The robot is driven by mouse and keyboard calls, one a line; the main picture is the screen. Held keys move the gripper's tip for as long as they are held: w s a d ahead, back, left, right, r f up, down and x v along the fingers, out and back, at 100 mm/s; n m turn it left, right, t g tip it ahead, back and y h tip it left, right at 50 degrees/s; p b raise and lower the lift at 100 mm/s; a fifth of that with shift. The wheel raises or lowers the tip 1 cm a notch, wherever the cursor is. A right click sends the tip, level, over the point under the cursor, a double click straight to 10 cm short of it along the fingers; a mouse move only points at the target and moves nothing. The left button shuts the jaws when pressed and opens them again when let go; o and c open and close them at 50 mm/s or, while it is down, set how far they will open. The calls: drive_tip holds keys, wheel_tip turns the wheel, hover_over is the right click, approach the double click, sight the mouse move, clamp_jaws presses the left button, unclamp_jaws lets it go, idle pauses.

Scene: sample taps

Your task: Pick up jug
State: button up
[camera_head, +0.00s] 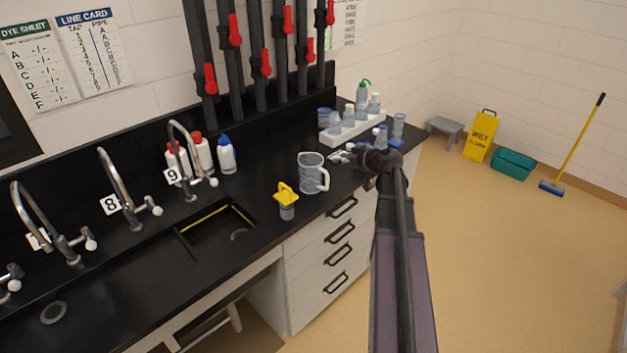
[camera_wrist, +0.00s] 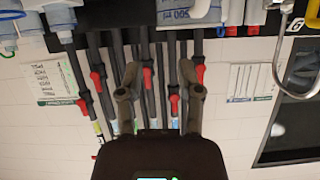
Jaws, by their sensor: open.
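The clear measuring jug (camera_head: 312,174) stands upright on the black counter, right of the sink, its handle toward the right. Part of it shows upside down at the top of the wrist view (camera_wrist: 184,14), with "500 ml" markings. My gripper (camera_head: 343,156) is just to the right of the jug in the head view, apart from it as far as I can tell. In the wrist view my gripper (camera_wrist: 159,72) has its two fingers spread with nothing between them.
A yellow-topped grey container (camera_head: 287,203) stands left of the jug near the counter's front edge. A white tray (camera_head: 345,137) with several bottles is behind my gripper. Several bottles (camera_head: 227,155) stand by the tap. Dark pipes with red valves (camera_head: 265,63) rise behind the counter.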

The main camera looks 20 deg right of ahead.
sight(310, 164)
drive_tip(key=shift+b+x, duration=0.6)
drive_tip(key=shift+x, duration=1.65)
drive_tip(key=shift+b+x, duration=1.05)
drive_tip(key=shift+x, duration=1.75)
